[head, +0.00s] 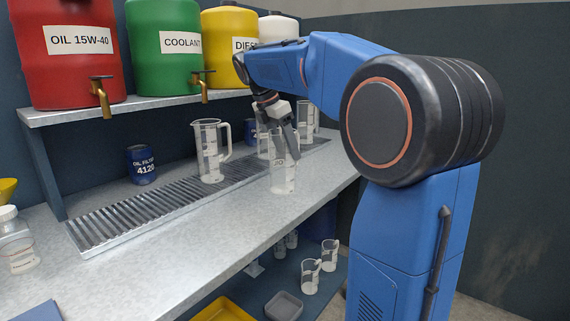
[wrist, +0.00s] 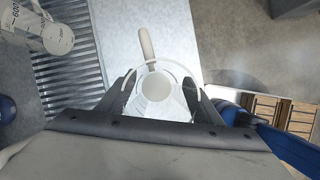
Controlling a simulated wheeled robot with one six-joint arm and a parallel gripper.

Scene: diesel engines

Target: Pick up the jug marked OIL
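A clear jug (head: 284,178) stands upright on the grey counter, below my gripper. Small lettering near its top looks like OIL seen reversed through the wall; I cannot read it surely. In the wrist view I look down into this jug (wrist: 155,88), with its pale handle pointing up the picture. My gripper (wrist: 160,87) is open, with one finger on each side of the jug. I cannot tell whether the fingers touch its wall. In the head view my gripper (head: 287,150) points down at the jug's rim.
Another clear jug (head: 210,152) stands on the drain grate (head: 150,205), with more jugs behind my gripper. A blue oil filter can (head: 141,165) stands near the wall. Red, green and yellow drums (head: 165,75) sit on the shelf above.

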